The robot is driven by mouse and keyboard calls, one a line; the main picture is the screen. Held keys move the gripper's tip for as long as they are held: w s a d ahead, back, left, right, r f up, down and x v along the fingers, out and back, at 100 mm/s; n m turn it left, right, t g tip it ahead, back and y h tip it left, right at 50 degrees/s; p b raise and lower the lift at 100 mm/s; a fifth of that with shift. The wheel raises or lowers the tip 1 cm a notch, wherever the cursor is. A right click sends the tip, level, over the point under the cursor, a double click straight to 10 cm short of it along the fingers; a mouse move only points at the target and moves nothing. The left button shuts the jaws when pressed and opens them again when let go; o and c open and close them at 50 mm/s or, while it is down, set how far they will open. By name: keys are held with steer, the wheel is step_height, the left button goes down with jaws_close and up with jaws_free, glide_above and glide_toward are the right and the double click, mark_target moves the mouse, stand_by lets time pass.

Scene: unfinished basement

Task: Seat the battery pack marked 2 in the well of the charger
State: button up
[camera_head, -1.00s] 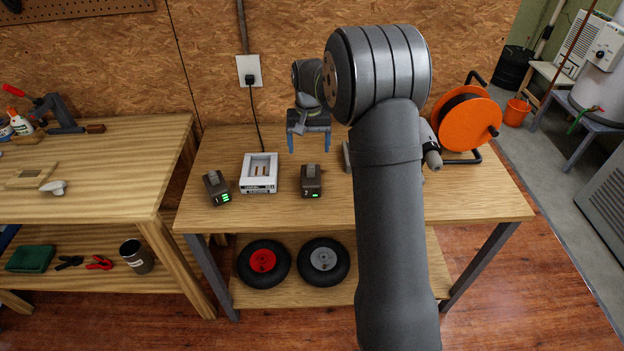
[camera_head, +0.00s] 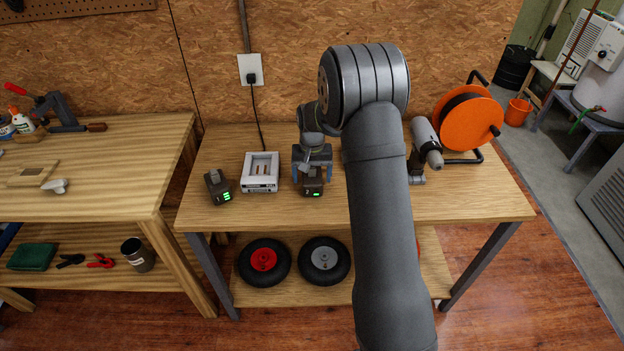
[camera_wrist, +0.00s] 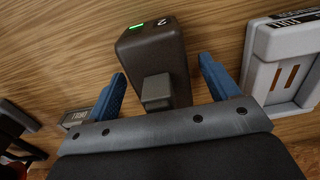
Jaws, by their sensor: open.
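The battery pack marked 2 (camera_wrist: 152,48) is dark brown, with a green light and a grey raised block. It stands on the workbench; it also shows in the head view (camera_head: 313,189), partly covered by my gripper. My gripper (camera_head: 312,177) is open above it. In the wrist view my gripper (camera_wrist: 162,74) has one blue finger on each side of the pack, with visible gaps. The white charger (camera_head: 260,186) stands just left of the pack in the head view, its well empty. In the wrist view the charger (camera_wrist: 256,82) is at the right edge, partly cut off.
A second dark battery pack (camera_head: 218,190) with green lights stands left of the charger. A drill (camera_head: 427,143) and an orange cable reel (camera_head: 468,123) stand to the right. A cord runs from the charger to a wall outlet (camera_head: 250,70). The bench front (camera_head: 270,215) is clear.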

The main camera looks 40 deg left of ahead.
steer(key=c, duration=1.4)
steer(key=shift+r, duration=0.1)
